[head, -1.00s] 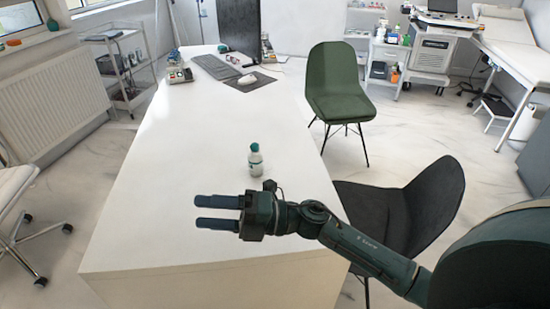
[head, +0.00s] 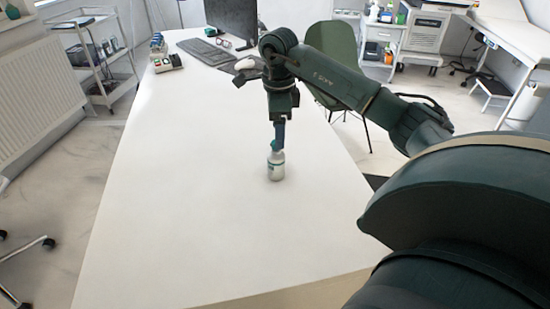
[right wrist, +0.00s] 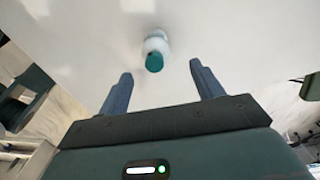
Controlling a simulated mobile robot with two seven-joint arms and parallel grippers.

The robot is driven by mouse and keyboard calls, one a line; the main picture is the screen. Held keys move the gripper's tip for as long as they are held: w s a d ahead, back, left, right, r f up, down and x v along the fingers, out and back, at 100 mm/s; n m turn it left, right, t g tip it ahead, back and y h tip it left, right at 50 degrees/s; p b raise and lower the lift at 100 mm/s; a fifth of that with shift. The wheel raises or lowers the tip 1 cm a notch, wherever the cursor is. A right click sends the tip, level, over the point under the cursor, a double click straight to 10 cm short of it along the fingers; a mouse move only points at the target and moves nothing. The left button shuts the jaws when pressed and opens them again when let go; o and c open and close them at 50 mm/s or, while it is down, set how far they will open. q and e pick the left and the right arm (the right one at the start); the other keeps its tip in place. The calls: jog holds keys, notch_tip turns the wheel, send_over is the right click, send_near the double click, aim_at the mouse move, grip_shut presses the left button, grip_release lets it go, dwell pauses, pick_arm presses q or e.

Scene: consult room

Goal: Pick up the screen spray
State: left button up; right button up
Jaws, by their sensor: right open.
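The screen spray, a small white bottle with a teal cap (head: 276,170), stands upright on the white table (head: 190,200). My right gripper (head: 279,140) points down just above and behind it, its fingers overlapping the cap in the head view. In the right wrist view the bottle (right wrist: 157,45) shows cap toward the camera, centred between the two open fingertips (right wrist: 161,72) and a little past them. Nothing is held; I cannot tell whether a finger touches the cap. My left gripper is not in view.
A keyboard (head: 205,50), a monitor (head: 232,20), a mouse (head: 244,64) and glasses stand at the table's far end. A green chair (head: 330,45) is behind my right arm. The table around the bottle is clear.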

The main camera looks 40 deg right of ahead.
aim_at(277, 152)
notch_tip(277, 152, down, 2)
jog(key=shift+f, duration=0.1)
jog(key=shift+s+a+f, duration=0.1)
jog(key=shift+a+f, duration=0.1)
jog(key=shift+f, duration=1.15)
jog(key=shift+a+f, duration=0.15)
jog(key=shift+f, duration=1.2)
jog(key=c, duration=1.2)
jog(key=shift+o, duration=0.2)
jog(key=shift+r, duration=0.1)
